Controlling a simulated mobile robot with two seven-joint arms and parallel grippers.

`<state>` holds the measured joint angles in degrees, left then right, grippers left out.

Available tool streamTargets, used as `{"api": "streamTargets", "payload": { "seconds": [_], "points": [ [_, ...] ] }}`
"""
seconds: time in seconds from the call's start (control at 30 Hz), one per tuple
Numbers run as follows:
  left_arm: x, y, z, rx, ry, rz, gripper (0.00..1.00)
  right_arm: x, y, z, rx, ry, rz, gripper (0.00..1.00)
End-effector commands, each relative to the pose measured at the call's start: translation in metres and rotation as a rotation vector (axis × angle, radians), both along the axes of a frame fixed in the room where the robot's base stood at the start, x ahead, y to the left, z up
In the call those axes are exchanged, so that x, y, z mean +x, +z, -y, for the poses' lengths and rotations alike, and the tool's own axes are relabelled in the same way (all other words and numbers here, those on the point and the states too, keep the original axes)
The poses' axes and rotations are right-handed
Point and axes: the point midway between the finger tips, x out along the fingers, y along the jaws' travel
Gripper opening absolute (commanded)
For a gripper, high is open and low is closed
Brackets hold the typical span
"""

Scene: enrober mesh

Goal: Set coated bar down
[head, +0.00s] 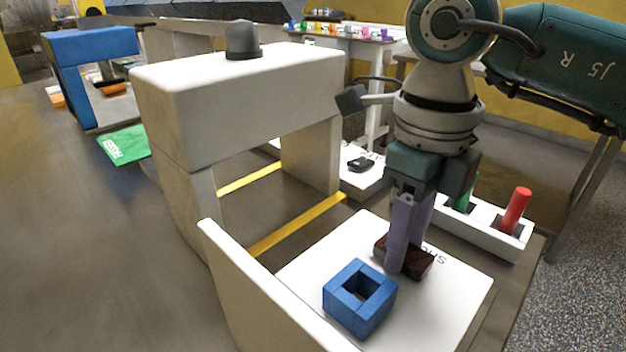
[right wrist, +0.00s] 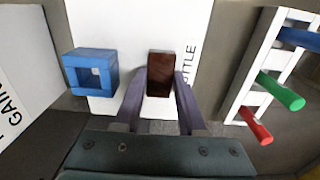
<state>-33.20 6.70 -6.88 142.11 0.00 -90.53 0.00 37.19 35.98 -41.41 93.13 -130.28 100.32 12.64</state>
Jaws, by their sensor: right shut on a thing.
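My right gripper (head: 404,255) points down over a white plate (head: 457,292) and is shut on a dark brown bar (head: 418,262). In the right wrist view the bar (right wrist: 161,68) sits between the two purple fingers of the gripper (right wrist: 161,82). The bar lies roughly level, low over the plate beside printed lettering. I cannot tell whether its underside touches the plate. The fingers hide part of the bar in the head view. My left gripper is not in view.
A blue square block with a hollow middle (head: 345,303) stands on the plate, left of the bar. A low white wall (head: 245,290) edges the plate. A white arch (head: 235,95) stands behind. A white rack (head: 487,240) with red and green pegs is at right.

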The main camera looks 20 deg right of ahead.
Motion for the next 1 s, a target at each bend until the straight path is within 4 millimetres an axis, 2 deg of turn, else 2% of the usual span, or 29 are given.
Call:
{"api": "streamTargets", "payload": {
  "seconds": [0.27, 0.3, 0.53, 0.8, 0.9, 1.0],
  "points": [
    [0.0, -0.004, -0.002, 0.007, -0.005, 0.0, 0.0, 0.0, -0.004, 0.0, -0.001, 0.0, 0.0, 0.09],
    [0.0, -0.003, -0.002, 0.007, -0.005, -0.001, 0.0, 0.0, -0.003, 0.0, -0.001, 0.0, 0.0, 0.43],
    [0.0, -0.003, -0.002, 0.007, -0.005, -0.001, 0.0, 0.0, -0.002, 0.0, 0.0, 0.0, 0.0, 0.69],
    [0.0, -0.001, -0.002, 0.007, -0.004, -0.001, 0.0, 0.0, 0.0, 0.0, 0.0, 0.0, 0.0, 0.7],
    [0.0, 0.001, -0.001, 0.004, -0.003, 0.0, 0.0, 0.001, 0.007, 0.0, 0.0, 0.0, 0.002, 0.7],
    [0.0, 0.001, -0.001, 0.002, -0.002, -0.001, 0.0, 0.001, 0.024, 0.0, 0.0, 0.002, 0.004, 0.7]
  ]
}}
